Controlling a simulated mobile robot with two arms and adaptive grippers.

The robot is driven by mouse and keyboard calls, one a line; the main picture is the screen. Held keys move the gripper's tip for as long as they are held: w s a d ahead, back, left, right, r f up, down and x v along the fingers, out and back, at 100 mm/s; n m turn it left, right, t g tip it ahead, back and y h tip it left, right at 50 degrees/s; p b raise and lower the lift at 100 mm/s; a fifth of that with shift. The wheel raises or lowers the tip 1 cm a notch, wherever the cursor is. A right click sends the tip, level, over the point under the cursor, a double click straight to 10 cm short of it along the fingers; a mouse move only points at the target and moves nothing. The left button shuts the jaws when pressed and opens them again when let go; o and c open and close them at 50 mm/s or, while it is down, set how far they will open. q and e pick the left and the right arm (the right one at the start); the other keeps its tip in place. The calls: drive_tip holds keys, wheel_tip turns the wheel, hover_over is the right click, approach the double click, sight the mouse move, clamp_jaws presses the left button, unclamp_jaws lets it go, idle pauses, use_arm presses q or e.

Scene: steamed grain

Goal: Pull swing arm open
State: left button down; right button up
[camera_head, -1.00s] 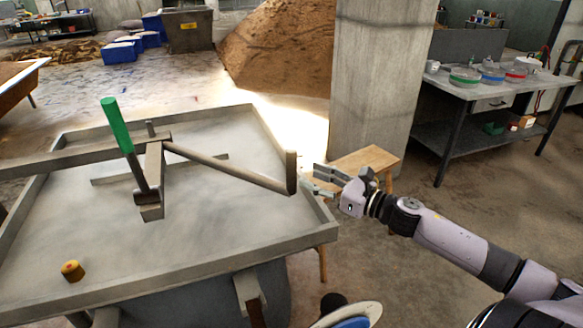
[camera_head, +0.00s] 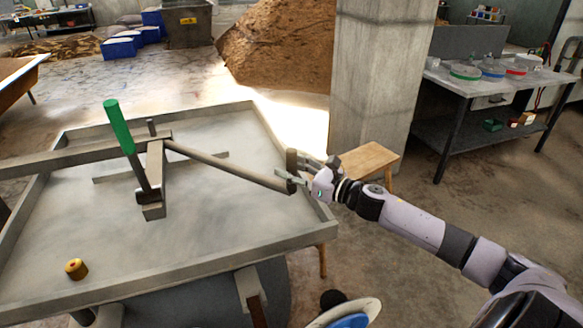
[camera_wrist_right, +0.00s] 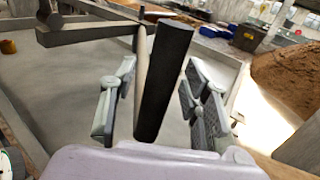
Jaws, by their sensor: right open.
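The swing arm (camera_head: 225,167) is a long bar over the grey tray table (camera_head: 190,262). It runs from the central bracket to an upright handle post (camera_head: 291,160) at its right end, near the tray's right rim. My right gripper (camera_head: 287,177) is open at this post. In the right wrist view the dark post (camera_wrist_right: 163,85) stands between the two spread fingers, with gaps visible on both sides. A lever with a green grip (camera_head: 118,127) rises tilted from the bracket. My left gripper is not in view.
A small yellow-orange knob (camera_head: 76,269) is at the tray's front left. A wooden stool (camera_head: 366,160) stands just beyond my right gripper, beside a concrete pillar (camera_head: 376,80). A work table with bowls (camera_head: 465,85) stands at the back right.

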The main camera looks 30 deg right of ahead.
drive_tip(key=shift+c, duration=0.5)
clamp_jaws()
